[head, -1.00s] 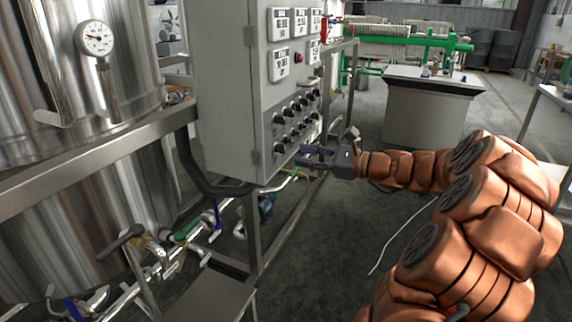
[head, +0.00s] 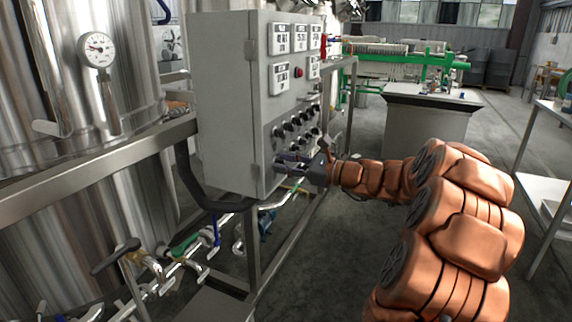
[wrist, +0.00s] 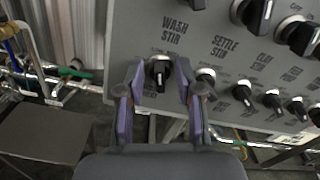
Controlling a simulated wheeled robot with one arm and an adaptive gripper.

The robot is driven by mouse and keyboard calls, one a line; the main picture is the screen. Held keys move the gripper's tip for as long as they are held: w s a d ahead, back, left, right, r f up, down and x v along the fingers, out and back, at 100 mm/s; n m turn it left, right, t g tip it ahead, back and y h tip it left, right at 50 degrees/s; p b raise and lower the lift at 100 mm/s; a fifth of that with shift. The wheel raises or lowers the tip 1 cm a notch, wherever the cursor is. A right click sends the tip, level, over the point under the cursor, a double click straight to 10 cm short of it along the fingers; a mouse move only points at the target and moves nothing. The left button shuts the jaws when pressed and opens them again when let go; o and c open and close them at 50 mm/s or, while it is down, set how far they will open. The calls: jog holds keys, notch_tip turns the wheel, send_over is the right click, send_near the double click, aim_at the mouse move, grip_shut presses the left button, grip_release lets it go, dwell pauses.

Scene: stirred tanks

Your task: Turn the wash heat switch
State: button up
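The grey control panel (head: 222,100) carries rows of black knobs in the head view. My gripper (head: 285,163) is at its lower knobs, near the left end. In the wrist view, my gripper (wrist: 158,82) is open, with one finger on each side of a black knob (wrist: 159,70) with a silver collar. Whether the fingers touch it I cannot tell. The large label above this knob reads "WASH STIR". The neighbouring knob (wrist: 205,78) sits under "SETTLE STIR". I cannot read a wash heat label in any view.
More knobs (wrist: 272,99) run off to the right, and others (wrist: 252,12) sit above. Pipes and valves (head: 185,248) lie below the panel. A steel tank (head: 70,70) with a gauge stands left. The floor (head: 350,250) right of the frame is open.

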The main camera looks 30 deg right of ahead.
grip_shut()
jog(key=shift+n, duration=0.3)
jog(key=shift+a+f+n+b, duration=0.1)
jog(key=shift+n+b, duration=1)
jog(key=shift+n, duration=0.7)
jog(key=shift+a+f+n+b, duration=0.1)
jog(key=shift+n+b, duration=1)
jog(key=shift+n, duration=0.7)
